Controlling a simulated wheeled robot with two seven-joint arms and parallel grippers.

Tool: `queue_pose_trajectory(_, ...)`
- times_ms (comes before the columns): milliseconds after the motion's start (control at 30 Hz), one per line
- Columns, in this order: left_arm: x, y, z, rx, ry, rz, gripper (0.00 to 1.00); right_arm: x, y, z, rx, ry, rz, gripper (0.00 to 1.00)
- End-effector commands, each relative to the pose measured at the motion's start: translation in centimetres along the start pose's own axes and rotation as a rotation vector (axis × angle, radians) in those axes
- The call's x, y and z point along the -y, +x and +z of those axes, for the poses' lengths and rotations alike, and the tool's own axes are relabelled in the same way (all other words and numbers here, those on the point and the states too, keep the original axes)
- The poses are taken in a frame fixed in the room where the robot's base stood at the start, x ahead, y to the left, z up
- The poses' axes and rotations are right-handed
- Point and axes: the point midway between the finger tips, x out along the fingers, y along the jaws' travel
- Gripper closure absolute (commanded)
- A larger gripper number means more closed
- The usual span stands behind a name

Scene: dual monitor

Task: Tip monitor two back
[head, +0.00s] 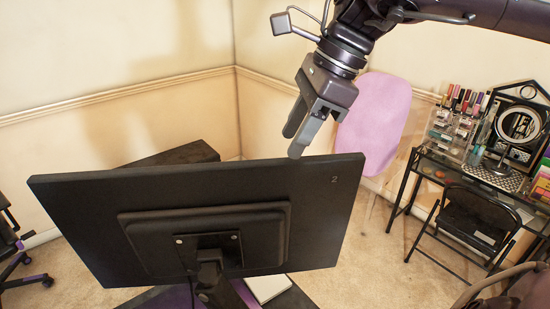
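A black monitor (90,212) stands in the foreground of the head view, its back towards me, with a small "2" near its top right corner. It sits on a dark stand arm (215,285) fixed to a plate on its back. Its screen side is hidden. My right gripper (297,141) reaches down from the top right. Its fingertips are close to the monitor's top edge, right of the middle; I cannot tell if they touch it. The fingers overlap from this angle, so their opening is unclear. My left gripper is not in view.
A glass-topped vanity desk (440,165) with a mirror (519,124) and cosmetics stands at the right, with a black folding chair (475,220) before it. A pink chair back (376,120) is behind my gripper. A white item (268,287) lies below the monitor.

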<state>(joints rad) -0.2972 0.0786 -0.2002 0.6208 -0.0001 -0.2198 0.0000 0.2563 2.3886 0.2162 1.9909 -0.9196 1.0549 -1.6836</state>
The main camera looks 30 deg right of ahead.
Motion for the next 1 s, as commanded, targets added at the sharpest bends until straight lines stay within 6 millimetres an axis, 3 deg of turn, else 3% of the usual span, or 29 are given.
queue_pose_trajectory(167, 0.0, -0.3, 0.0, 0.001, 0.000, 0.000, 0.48, -0.7, 1.0, -0.1, -0.032, -0.022, 0.010, 0.60)
queue_pose_trajectory(600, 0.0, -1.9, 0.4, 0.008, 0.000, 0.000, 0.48, -0.7, 7.1, -0.2, -0.029, -0.019, 0.007, 0.60)
queue_pose_trajectory(967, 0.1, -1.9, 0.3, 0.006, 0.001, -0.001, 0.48, -0.6, 7.8, -0.3, -0.026, -0.019, 0.004, 0.60)
queue_pose_trajectory(1000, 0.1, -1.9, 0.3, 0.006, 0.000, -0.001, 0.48, -0.6, 7.8, -0.3, -0.026, -0.019, 0.004, 0.65)
